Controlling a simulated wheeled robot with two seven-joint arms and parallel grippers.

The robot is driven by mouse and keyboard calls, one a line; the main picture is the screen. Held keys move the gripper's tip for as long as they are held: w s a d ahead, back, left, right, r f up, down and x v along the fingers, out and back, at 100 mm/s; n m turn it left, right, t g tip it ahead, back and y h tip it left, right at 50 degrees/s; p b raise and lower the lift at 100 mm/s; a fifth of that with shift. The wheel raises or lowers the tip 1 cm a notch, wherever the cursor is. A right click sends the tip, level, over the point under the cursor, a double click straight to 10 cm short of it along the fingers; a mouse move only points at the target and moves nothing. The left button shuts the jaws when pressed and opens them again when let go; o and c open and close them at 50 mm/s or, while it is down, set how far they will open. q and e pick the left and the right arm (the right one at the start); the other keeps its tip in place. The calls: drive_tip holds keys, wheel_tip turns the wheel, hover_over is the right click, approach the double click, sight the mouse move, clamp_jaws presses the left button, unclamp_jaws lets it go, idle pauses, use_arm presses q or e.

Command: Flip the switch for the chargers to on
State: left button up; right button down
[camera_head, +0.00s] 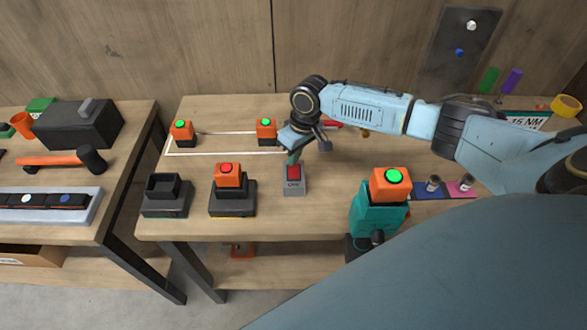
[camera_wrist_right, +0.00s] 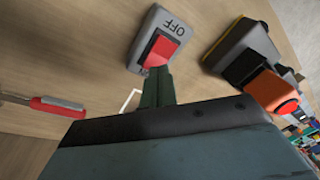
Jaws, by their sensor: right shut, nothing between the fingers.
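The charger switch (camera_head: 294,186) is a small grey box with a red rocker, on the workbench near its front edge. In the right wrist view the switch (camera_wrist_right: 141,32) shows the word OFF beside its red rocker (camera_wrist_right: 162,47). My right gripper (camera_head: 293,158) is shut and empty. Its fingertips (camera_wrist_right: 158,75) are at the lower edge of the red rocker; whether they touch it I cannot tell. One black charger (camera_head: 232,203) holds an orange battery (camera_head: 228,175) with a red light. Another charger (camera_head: 166,195) is empty. My left gripper is not in view.
Orange batteries with green lights (camera_head: 182,132) (camera_head: 265,130) stand in a white outlined area behind. A teal drill (camera_head: 378,215) with an orange battery stands to the right. A left table holds a hammer (camera_head: 62,158) and a black case (camera_head: 78,125).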

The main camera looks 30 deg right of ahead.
sight(294, 169)
drive_tip(key=shift+f+b, duration=0.45)
drive_tip(key=shift+f, duration=0.35)
drive_tip(key=shift+r, duration=0.15)
drive_tip(key=r+p, duration=0.1)
drive_tip(key=p, duration=0.1)
drive_tip(key=r+p, duration=0.3)
drive_tip(key=p, duration=0.1)
drive_tip(key=shift+s+a+r, duration=0.15)
drive_tip(key=shift+s+r, duration=0.1)
drive_tip(key=shift+r, duration=0.05)
wheel_tip(294, 169, up, 2)
drive_tip(key=shift+s+r+p, duration=0.1)
drive_tip(key=shift+s+p, duration=0.05)
drive_tip(key=shift+p, duration=0.9)
